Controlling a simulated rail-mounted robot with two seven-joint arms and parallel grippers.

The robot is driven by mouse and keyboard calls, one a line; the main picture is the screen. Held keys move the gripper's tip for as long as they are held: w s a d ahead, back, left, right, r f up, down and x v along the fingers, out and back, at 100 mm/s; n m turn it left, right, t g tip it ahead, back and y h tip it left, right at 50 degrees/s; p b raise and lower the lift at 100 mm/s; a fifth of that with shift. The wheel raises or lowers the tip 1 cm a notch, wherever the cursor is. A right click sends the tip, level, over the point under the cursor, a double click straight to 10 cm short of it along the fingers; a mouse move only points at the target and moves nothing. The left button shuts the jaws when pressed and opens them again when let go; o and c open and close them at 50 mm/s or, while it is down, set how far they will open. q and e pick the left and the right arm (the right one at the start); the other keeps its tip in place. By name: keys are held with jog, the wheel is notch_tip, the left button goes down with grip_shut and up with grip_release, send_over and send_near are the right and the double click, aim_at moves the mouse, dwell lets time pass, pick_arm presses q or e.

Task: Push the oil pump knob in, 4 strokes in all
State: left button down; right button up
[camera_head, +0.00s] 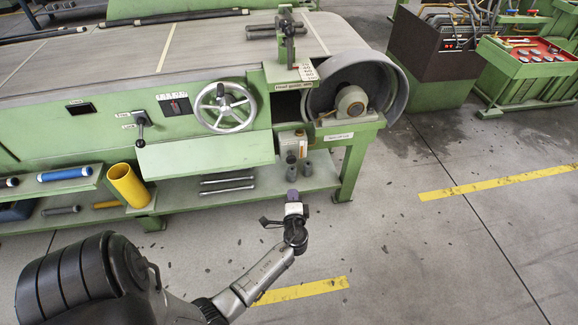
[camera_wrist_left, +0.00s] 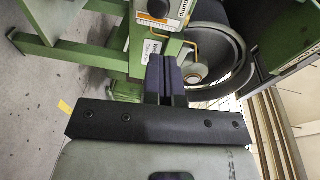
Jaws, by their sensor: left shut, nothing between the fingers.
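The oil pump looks to be a small light grey box (camera_head: 291,143) under the right part of the green machine, above the low shelf. In the left wrist view the grey box (camera_wrist_left: 171,16) is at the top edge, partly cut off, with a dark round knob (camera_wrist_left: 158,8) on an orange-marked face. My left gripper (camera_head: 292,194) is in front of and below the box in the head view, apart from it. Its dark fingers (camera_wrist_left: 165,72) are shut and empty, pointing toward the box. How far the knob is pushed in cannot be told. My right gripper is out of view.
The green machine has a handwheel (camera_head: 224,107) and a green leg (camera_head: 353,165) right of the pump. Grey cylinders (camera_head: 303,168) stand on the shelf below the box. A yellow tube (camera_head: 128,186) is farther left. The floor to the right is clear.

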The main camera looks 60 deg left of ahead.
pick_arm(q)
jog(key=shift+w+a, duration=0.1)
dwell(0.4)
jog(key=b, duration=0.4)
send_near(291, 162)
jog(key=x, duration=0.5)
jog(key=shift+a, duration=0.15)
jog(key=shift+b+x, duration=0.35)
jog(key=shift+x, duration=0.8)
jog(key=shift+r, duration=0.1)
